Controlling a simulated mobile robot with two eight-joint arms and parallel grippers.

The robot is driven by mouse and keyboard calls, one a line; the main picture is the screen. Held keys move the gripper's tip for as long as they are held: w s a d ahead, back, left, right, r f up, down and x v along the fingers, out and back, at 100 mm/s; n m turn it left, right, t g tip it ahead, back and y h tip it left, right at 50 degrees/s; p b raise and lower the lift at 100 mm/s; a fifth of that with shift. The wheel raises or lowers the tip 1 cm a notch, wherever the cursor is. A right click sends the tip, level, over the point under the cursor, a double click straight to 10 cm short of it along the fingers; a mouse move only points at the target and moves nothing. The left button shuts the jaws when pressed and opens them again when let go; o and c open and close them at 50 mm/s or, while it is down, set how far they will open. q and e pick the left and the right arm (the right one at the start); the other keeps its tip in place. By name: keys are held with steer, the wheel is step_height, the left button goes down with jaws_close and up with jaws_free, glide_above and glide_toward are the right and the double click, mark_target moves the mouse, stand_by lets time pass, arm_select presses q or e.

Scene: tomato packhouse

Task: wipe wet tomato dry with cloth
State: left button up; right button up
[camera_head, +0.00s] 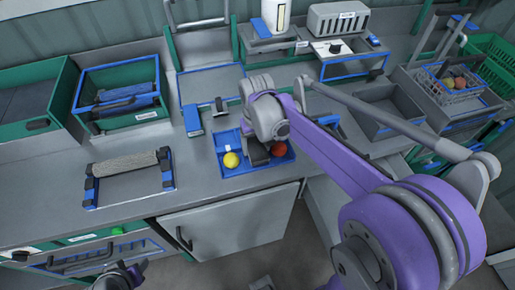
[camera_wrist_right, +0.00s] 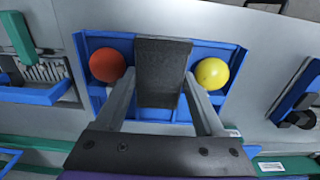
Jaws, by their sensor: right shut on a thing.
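A red tomato (camera_head: 279,149) and a yellow tomato (camera_head: 231,160) sit apart in a shallow blue tray (camera_head: 262,168) on the grey counter. The right wrist view shows the red tomato (camera_wrist_right: 107,65) on the left and the yellow one (camera_wrist_right: 212,73) on the right. My right gripper (camera_wrist_right: 160,100) is shut on a dark grey cloth (camera_wrist_right: 163,62), which hangs over the tray between the tomatoes. In the head view my right gripper (camera_head: 256,148) partly hides the cloth. My left gripper (camera_head: 121,275) is low at the bottom edge, small and dark; its jaws are unclear. Wetness cannot be made out.
A grey roll (camera_head: 125,163) lies across blue holders left of the tray. A green and blue bin (camera_head: 120,118) stands behind it. A scale (camera_head: 332,48) is at the back, and a wire basket (camera_head: 452,92) at right. Bare counter (camera_head: 195,195) lies left of the tray.

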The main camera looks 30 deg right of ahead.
steer(key=shift+w+d, duration=0.2)
steer(key=shift+w, duration=0.5)
steer(key=shift+w+d, duration=0.15)
steer(key=shift+w, duration=0.5)
arm_select(q)
steer(key=shift+r, duration=0.1)
arm_select(e)
steer(key=shift+r, duration=0.1)
steer(key=shift+r+p, duration=1.65)
steer(key=shift+r, duration=1.3)
arm_select(q)
steer(key=r, duration=0.1)
steer(key=w+r, duration=0.1)
steer(key=r, duration=0.2)
steer(key=shift+w+r, duration=0.1)
steer(key=shift+w, duration=0.2)
arm_select(e)
steer(key=shift+f, duration=0.1)
